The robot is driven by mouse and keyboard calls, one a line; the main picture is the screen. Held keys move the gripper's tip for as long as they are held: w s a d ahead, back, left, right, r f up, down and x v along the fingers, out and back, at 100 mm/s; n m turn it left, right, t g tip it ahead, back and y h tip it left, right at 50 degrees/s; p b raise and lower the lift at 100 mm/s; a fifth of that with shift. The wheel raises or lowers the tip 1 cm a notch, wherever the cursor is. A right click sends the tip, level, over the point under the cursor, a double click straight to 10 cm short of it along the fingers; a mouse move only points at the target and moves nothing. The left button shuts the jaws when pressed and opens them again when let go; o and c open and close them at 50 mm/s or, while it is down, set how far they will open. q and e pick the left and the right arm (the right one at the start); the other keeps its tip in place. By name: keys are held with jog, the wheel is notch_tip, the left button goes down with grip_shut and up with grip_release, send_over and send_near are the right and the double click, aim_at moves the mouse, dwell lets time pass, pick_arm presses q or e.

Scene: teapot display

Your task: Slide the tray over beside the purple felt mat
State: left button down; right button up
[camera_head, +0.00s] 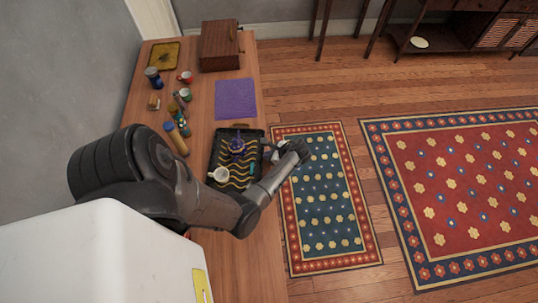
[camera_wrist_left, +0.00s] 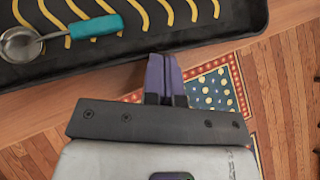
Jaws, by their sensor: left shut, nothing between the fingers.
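The black tray with yellow wavy stripes (camera_head: 238,172) lies on the wooden table near its right edge. It carries a dark purple teapot (camera_head: 237,145) and a white cup (camera_head: 220,175). My left gripper (camera_head: 269,153) is at the tray's right side, over the table edge. In the left wrist view its purple fingers (camera_wrist_left: 163,60) are shut with nothing between them, close to the tray's rim (camera_wrist_left: 200,37); I cannot tell whether they touch. My right gripper is not in view.
A strainer with a teal handle (camera_wrist_left: 95,26) lies in the tray. Several bottles and jars, including a tan cylinder (camera_head: 177,140), stand left of the tray. A green cup (camera_head: 186,94), a red cup (camera_head: 185,77) and a wooden box (camera_head: 220,46) are farther back.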

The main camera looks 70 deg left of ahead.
pick_arm(q)
jog(key=w+d+f+p+v, duration=0.1)
jog(key=p+v, duration=0.1)
jog(key=v, duration=1)
jog(key=shift+w+d+f, duration=0.15)
jog(key=shift+w+d, duration=0.1)
jog(key=shift+w, duration=0.1)
